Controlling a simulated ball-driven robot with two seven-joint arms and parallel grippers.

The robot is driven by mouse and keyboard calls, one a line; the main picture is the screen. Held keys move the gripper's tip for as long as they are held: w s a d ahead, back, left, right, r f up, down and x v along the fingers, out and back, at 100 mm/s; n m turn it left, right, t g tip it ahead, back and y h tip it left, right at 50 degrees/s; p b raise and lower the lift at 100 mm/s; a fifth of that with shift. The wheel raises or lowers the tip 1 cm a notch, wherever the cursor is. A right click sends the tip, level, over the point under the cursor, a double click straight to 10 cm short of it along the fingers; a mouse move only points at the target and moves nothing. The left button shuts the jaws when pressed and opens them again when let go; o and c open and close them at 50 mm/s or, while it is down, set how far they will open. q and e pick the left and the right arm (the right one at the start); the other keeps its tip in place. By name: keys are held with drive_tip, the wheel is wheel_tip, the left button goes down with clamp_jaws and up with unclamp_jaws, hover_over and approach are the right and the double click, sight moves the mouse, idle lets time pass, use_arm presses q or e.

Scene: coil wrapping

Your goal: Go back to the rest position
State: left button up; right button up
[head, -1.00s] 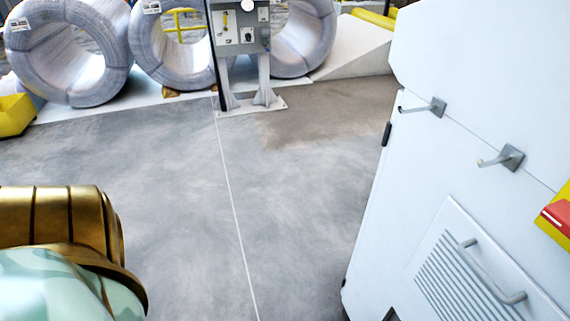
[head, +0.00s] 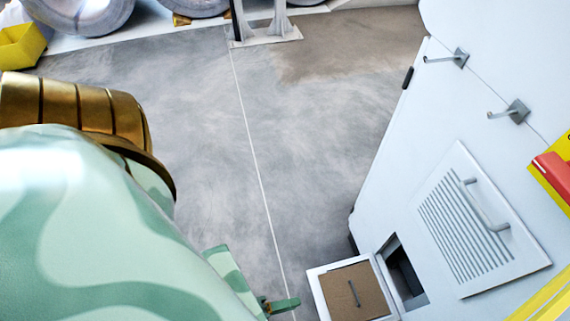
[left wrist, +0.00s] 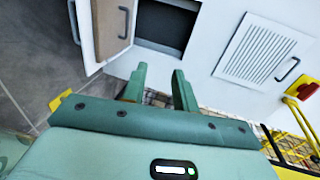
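My left gripper (head: 280,304) shows at the bottom of the head view, at the end of my green-patterned arm. In the left wrist view its two green fingers (left wrist: 160,82) stand apart with nothing between them. They point toward the white cabinet (head: 390,190), which also shows in the left wrist view (left wrist: 200,50). A small door (head: 352,291) with a brown inner panel and a handle stands open beside a dark opening (head: 404,272). The gripper is apart from the door in the head view. My right gripper is in neither view.
The cabinet carries two hooks (head: 510,111), a louvred panel (head: 478,222) with a handle, and a red and yellow part (head: 556,170). Wire coils (head: 80,14) and a yellow block (head: 20,46) stand at the back. The grey floor (head: 200,90) between is clear.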

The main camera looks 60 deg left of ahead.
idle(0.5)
